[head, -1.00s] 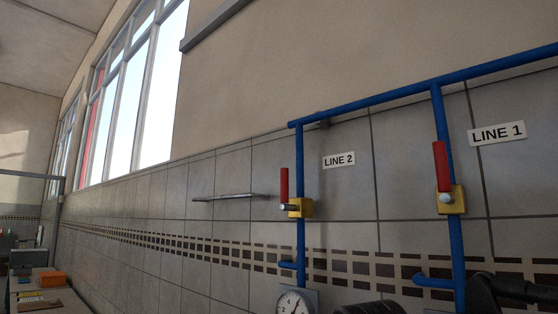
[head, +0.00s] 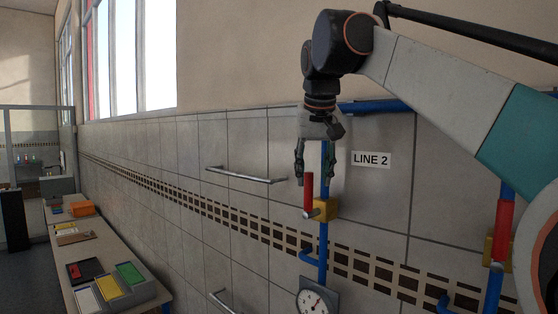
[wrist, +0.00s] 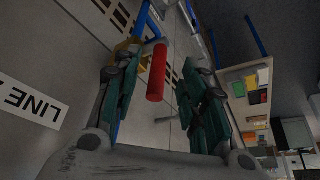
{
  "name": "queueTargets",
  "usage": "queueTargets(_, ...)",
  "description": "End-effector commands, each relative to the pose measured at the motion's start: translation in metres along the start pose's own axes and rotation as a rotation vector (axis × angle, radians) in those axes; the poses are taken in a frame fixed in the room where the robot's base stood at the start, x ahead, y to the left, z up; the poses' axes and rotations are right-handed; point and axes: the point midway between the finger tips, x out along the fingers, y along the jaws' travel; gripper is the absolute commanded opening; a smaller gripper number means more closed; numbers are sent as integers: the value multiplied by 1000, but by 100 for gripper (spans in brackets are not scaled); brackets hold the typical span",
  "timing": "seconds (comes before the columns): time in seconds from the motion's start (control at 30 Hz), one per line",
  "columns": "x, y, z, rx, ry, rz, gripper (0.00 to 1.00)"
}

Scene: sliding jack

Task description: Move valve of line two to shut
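The line two valve has a red handle (head: 309,190) that stands upright, parallel to the blue pipe (head: 323,255), and a yellow body (head: 327,208). The LINE 2 label (head: 370,160) is on the wall to its right. My gripper (head: 313,178) points down just above the handle, open and empty. In the wrist view the red handle (wrist: 157,72) shows between the two green-padded fingers of my gripper (wrist: 162,78), with gaps on both sides. The yellow body is partly hidden behind the left finger there. I cannot tell whether the fingertips reach past the handle's top.
The line one valve (head: 503,225), with an upright red handle, is at the right, partly behind my arm. A gauge (head: 316,299) is below the line two valve. A metal wall bar (head: 245,175) is to the left. A table (head: 85,250) with trays stands at the left.

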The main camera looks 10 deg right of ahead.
Motion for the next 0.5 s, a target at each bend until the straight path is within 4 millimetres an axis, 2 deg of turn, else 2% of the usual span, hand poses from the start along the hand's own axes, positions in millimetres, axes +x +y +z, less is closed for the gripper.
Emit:
queueTargets(0.03, -21, -2, -16, 3, -6, 2, 39)
queueTargets(0.2, -45, -4, -37, 11, -18, 8, 39)
queueTargets(0.37, -49, -4, -43, 14, -22, 11, 39)
queueTargets(0.5, -38, -4, -43, 15, -23, 11, 39)
